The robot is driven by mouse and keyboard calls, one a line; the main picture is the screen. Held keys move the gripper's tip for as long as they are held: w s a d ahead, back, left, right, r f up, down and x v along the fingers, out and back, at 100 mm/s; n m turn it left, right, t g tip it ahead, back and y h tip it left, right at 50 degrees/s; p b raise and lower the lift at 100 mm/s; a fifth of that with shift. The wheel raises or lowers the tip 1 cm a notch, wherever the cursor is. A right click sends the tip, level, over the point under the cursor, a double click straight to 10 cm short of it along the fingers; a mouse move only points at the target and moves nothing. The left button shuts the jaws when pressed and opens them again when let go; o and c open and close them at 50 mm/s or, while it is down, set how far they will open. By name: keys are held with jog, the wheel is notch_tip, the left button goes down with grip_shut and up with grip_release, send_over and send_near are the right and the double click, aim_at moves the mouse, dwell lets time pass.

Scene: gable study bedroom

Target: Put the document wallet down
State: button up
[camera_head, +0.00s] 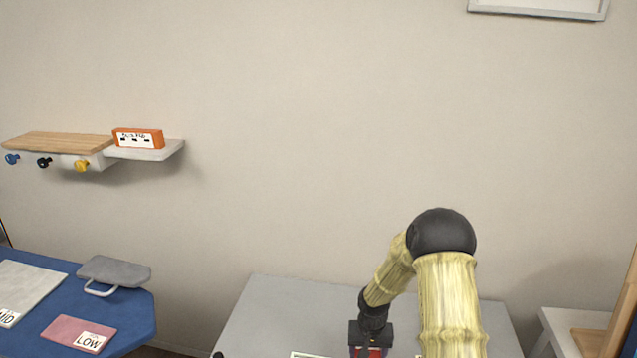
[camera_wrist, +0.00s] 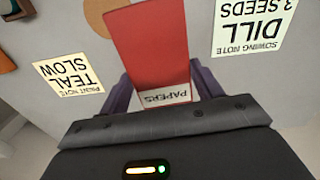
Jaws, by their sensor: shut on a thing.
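The document wallet, a flat red piece with a white label reading PAPERS (camera_wrist: 155,50), is held between the two fingers of my gripper (camera_wrist: 163,92) in the wrist view. In the camera_head view my gripper (camera_head: 371,350) is at the bottom edge, over the grey table (camera_head: 290,305), with a bit of red showing at it. Its fingertips are cut off there. I cannot tell whether the wallet touches the tabletop.
Notes reading TEAL SLOW (camera_wrist: 75,85) and DILL 3 SEEDS (camera_wrist: 253,25) lie either side of the wallet. A round brown thing (camera_wrist: 100,14) is beyond. A blue table (camera_head: 125,310) holds a pink LOW piece (camera_head: 70,330) and a grey handled piece (camera_head: 115,270). A wall shelf (camera_head: 55,142) is at left.

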aim_at(375, 356)
jog(key=shift+n, duration=0.7)
jog(key=s+f, duration=0.1)
jog(key=s+d+f, duration=0.1)
jog(key=s+f, duration=0.1)
jog(key=shift+r, duration=0.2)
notch_tip(375, 356, up, 6)
jog(key=p, duration=0.3)
jog(key=shift+r+p, duration=0.25)
jog(key=shift+p, duration=0.1)
notch_tip(375, 356, down, 7)
jog(key=b, duration=0.3)
jog(key=shift+b, duration=0.35)
jog(key=shift+r, duration=0.1)
notch_tip(375, 356, up, 6)
jog(key=shift+w+d+f, duration=0.1)
jog(key=shift+f, duration=0.1)
